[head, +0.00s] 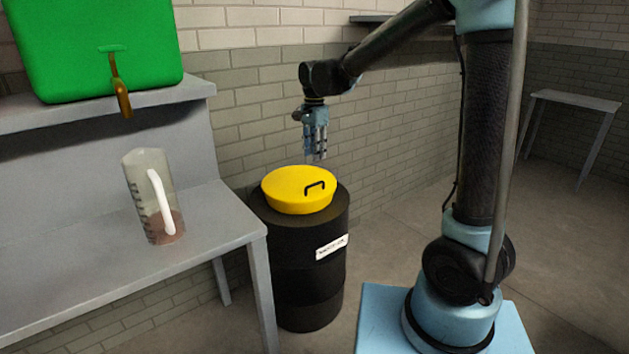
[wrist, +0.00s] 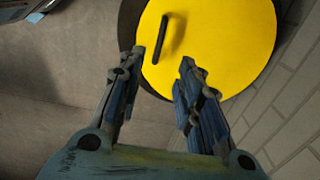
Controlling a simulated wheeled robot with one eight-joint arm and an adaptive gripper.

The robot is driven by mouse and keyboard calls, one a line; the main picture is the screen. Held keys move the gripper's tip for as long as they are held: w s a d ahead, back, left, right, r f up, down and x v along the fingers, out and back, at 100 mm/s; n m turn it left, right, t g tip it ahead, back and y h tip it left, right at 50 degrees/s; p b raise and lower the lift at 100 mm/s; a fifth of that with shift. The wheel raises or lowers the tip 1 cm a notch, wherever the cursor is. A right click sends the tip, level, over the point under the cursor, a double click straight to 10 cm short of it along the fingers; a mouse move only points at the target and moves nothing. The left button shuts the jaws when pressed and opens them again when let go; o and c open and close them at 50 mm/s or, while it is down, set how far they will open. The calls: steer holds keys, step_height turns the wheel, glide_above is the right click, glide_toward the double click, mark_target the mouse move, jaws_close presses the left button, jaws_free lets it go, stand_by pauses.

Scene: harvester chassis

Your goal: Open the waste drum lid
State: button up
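The waste drum (head: 305,270) is black with a white label and stands on the floor beside the bench. Its round yellow lid (head: 287,190) lies flat on top, with a black bar handle (head: 315,186) on it. My gripper (head: 316,158) points down above the lid, apart from it. In the wrist view, my gripper (wrist: 161,55) is open and empty, its two fingers spread over the yellow lid (wrist: 232,40). The black handle (wrist: 162,38) shows just beyond the fingertips, nearer the left finger.
A grey bench (head: 215,215) stands left of the drum, holding a clear measuring jug (head: 148,190) with brownish contents. A green tank (head: 95,45) with a brass tap sits on the shelf above. A brick wall (head: 385,110) is behind the drum.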

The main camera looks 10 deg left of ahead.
mark_target(315, 184)
step_height(315, 184, down, 14)
steer(key=shift+r, duration=0.2)
stand_by(0.4)
jaws_close()
steer(key=shift+g+h, duration=0.4)
steer(key=shift+h, duration=0.1)
steer(key=shift+w+a+r, duration=0.15)
steer(key=shift+a+r, duration=0.05)
steer(key=shift+r, duration=0.6)
steer(key=shift+w+a+r, duration=0.15)
steer(key=shift+w+r, duration=0.05)
steer(key=shift+r, duration=0.65)
steer(key=shift+w+a+r, duration=0.15)
steer(key=shift+a+r, duration=0.05)
steer(key=shift+r, duration=0.6)
steer(key=shift+g+h, duration=0.3)
steer(key=shift+w+a+r, duration=0.25)
steer(key=shift+a+r, duration=0.05)
steer(key=shift+r, duration=0.45)
steer(key=shift+w+a+r, duration=0.2)
steer(key=shift+a+r, duration=0.05)
steer(key=shift+r, duration=0.45)
steer(key=shift+w+a+r, duration=0.25)
steer(key=shift+a+r, duration=0.05)
steer(key=shift+r, duration=0.45)
